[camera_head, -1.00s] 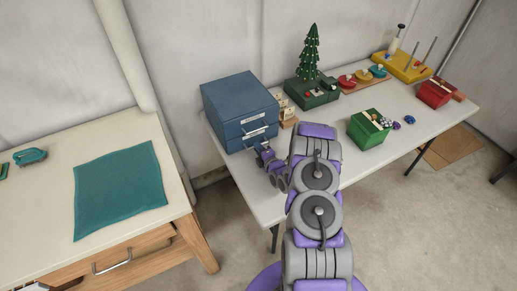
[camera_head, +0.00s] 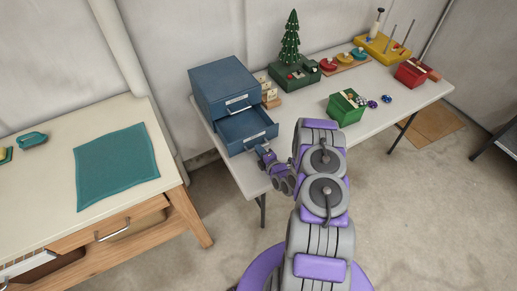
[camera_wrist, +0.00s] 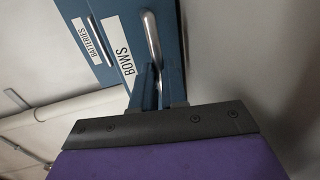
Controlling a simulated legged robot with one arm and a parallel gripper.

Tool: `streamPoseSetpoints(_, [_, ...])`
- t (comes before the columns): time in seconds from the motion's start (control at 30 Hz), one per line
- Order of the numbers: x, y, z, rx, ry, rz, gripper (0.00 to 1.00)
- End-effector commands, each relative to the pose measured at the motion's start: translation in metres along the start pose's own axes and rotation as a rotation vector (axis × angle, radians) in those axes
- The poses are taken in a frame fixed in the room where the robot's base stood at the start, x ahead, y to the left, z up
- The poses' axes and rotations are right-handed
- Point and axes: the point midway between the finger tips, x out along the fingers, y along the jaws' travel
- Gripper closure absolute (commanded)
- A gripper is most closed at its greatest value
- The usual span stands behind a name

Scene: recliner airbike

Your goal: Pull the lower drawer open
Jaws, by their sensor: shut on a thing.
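The blue two-drawer cabinet (camera_head: 221,82) stands at the left end of the white table. Its lower drawer (camera_head: 246,128) is pulled out toward me, and its inside shows from above. The upper drawer is closed. In the wrist view the lower drawer's label (camera_wrist: 119,50) reads BOWS, and the upper label (camera_wrist: 88,40) reads BATTERIES. My gripper (camera_head: 262,150) is at the front of the lower drawer. In the wrist view its fingers (camera_wrist: 157,88) are shut on the metal handle (camera_wrist: 151,35) of that drawer. The exact contact is partly hidden.
Right of the cabinet are small cards (camera_head: 266,88), a green tree (camera_head: 290,42), a green box (camera_head: 346,108) and a red box (camera_head: 411,73). A wooden bench (camera_head: 75,205) with a teal cloth (camera_head: 117,166) stands at left. Open floor lies between bench and table.

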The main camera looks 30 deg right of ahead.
Motion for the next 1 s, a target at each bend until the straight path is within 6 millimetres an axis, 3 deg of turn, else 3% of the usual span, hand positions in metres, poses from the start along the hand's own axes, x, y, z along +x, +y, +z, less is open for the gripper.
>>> streamPoseSetpoints(0.2, [-0.001,-0.003,0.001,0.003,-0.003,-0.008,1.0])
streamPoseSetpoints(0.23, [-0.001,-0.003,0.001,0.003,-0.003,-0.008,0.86])
streamPoseSetpoints(0.5, [-0.002,-0.001,0.0,0.002,-0.002,-0.003,0.62])
streamPoseSetpoints(0.8, [-0.005,-0.001,0.0,0.002,-0.002,-0.002,0.62])
streamPoseSetpoints(1.0, [-0.032,-0.001,0.001,0.006,-0.004,-0.007,0.62])
